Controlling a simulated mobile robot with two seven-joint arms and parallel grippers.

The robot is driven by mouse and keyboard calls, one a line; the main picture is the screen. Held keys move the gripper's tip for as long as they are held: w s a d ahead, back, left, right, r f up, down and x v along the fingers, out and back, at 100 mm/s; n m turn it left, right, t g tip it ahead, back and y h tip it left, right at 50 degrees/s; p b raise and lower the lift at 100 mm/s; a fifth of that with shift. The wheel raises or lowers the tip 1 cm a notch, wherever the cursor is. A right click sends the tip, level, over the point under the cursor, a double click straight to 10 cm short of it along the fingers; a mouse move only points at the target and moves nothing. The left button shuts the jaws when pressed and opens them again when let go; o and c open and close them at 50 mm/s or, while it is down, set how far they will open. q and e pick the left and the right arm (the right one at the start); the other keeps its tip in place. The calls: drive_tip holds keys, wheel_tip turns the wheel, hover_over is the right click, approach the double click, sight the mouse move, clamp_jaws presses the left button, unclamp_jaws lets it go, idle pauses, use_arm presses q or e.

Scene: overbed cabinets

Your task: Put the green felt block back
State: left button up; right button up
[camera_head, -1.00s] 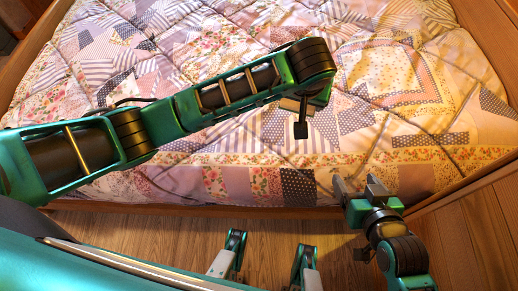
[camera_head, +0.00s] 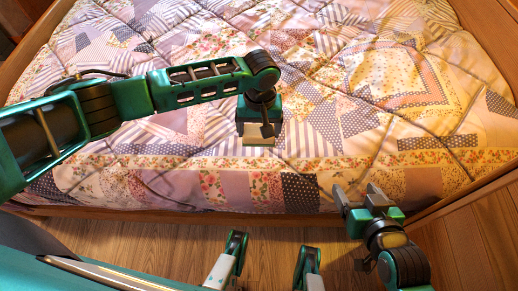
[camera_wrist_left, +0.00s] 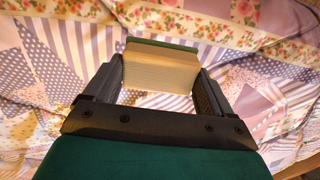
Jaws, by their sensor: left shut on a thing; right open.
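The green felt block (camera_wrist_left: 160,68) is in the left wrist view, a pale tan block with a dark green layer along its far edge. My left gripper (camera_wrist_left: 158,82) is shut on it, with one finger on each side. In the head view the block (camera_head: 258,140) shows as a pale patch below my left gripper (camera_head: 260,128), over the quilt. I cannot tell how high it is above the quilt. My right gripper (camera_head: 365,196) is open and empty near the front edge of the bed, at the right.
A patchwork quilt (camera_head: 400,85) covers the bed, with no loose objects visible on it. A wooden bed frame (camera_head: 490,50) runs along the right side. A wooden panel (camera_head: 480,225) stands at the lower right, close to my right arm. Wooden floor (camera_head: 170,235) shows in front of the bed.

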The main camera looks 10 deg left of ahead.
sight(259, 139)
use_arm(q)
wheel_tip(259, 139, down, 5)
drive_tip(key=shift+r+b, duration=0.15)
drive_tip(key=shift+b, duration=0.45)
wheel_tip(259, 139, down, 4)
drive_tip(key=shift+f+b, duration=0.1)
drive_tip(key=shift+b, duration=0.8)
drive_tip(key=o, duration=1.1)
drive_tip(key=shift+c, duration=0.2)
drive_tip(key=shift+r, duration=0.2)
